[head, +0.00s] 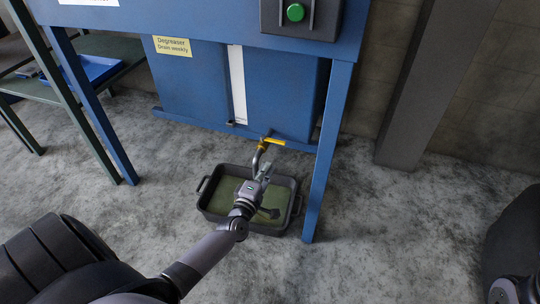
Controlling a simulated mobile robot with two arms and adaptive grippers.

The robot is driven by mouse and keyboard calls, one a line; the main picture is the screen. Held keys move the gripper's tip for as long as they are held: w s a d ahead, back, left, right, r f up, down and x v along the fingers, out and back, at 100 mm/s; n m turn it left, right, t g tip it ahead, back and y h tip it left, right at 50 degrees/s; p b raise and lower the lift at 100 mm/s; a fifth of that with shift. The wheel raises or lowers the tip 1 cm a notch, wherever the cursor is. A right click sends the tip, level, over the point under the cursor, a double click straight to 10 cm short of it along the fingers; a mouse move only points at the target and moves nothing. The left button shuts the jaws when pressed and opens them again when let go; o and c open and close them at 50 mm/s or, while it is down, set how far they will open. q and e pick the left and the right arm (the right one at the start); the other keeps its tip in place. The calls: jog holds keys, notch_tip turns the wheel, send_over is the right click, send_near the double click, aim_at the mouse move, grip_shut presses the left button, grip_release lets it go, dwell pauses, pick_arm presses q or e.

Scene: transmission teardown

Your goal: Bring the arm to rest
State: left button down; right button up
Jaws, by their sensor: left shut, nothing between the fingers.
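My left arm comes in from the lower left. My left gripper (264,172) is shut and empty, over the dark drain pan (204,206) and just below the yellow-handled valve (272,141) of the blue tank. I cannot tell whether it touches the spout. The pan stands on the floor with greenish liquid (225,193) in it. A dark shape at the pan's right side is too small to make out. Part of my right arm shows at the lower right edge, but its gripper is out of view.
The blue degreaser tank (285,95) stands in a blue frame, with a front leg (326,155) right of the pan. A control box with a green button (295,12) is above. A shelf with a blue tray (92,70) is at left. Floor at right is clear, before a grey column (420,90).

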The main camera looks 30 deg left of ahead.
pick_arm(q)
jog(key=shift+s+d+p, duration=0.25)
jog(key=shift+s+d, duration=0.05)
jog(key=shift+s, duration=0.75)
jog(key=shift+s+d+p, duration=0.25)
jog(key=shift+s, duration=0.8)
